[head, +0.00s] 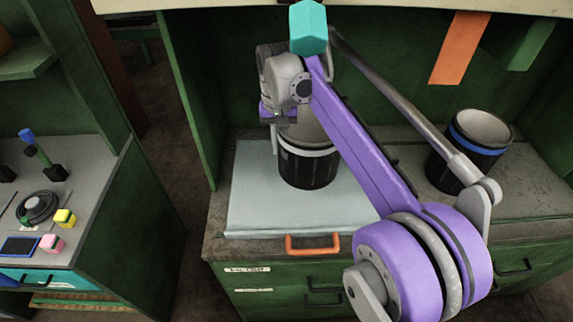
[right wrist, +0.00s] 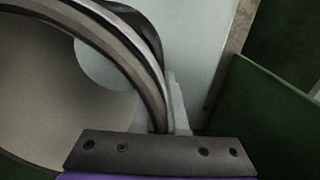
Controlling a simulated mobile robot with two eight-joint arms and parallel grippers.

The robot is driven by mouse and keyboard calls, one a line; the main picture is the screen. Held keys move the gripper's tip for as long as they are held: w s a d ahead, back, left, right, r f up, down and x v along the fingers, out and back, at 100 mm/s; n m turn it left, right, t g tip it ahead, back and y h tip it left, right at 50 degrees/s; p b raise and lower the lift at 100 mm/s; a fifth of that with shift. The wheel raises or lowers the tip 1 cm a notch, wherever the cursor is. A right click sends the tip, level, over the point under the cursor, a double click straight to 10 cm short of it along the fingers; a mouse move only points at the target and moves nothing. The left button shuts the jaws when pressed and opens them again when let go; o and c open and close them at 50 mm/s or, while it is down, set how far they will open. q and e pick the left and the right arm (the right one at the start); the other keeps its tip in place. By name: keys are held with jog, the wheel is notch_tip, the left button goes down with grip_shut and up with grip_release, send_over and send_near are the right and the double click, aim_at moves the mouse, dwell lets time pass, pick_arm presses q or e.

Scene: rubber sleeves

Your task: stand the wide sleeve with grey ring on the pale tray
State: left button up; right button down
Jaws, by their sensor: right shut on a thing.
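The wide sleeve with grey ring (head: 309,170) is a black, ribbed, open-topped cylinder with a pale grey band near its top. It is upright over the pale tray (head: 255,205), a flat light blue-grey sheet on the cabinet top. Its bottom looks to be at the tray surface, but I cannot tell whether it touches. My right gripper (head: 277,128) is shut on the left side of its rim. The right wrist view shows the curved sleeve rim (right wrist: 115,40) at my finger (right wrist: 176,108). My purple arm hides the tray's right part. My left gripper is not in view.
Another black sleeve, with a blue ring (head: 478,144), stands on the cabinet top to the right. An orange handle (head: 312,244) is at the tray's front edge. A green side panel (head: 190,90) bounds the left. A side bench (head: 75,170) holds small items.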

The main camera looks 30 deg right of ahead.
aim_at(280, 165)
jog(key=f, duration=0.2)
jog(key=shift+s+f, duration=0.2)
jog(key=shift+f, duration=0.15)
jog(key=shift+w+f+b, duration=0.1)
jog(key=shift+f+b, duration=0.2)
jog(key=shift+f, duration=1.95)
jog(key=c, duration=1)
grip_release()
jog(key=shift+f, duration=0.1)
jog(key=shift+o, duration=0.2)
notch_tip(280, 165, up, 12)
jog(key=p, duration=0.1)
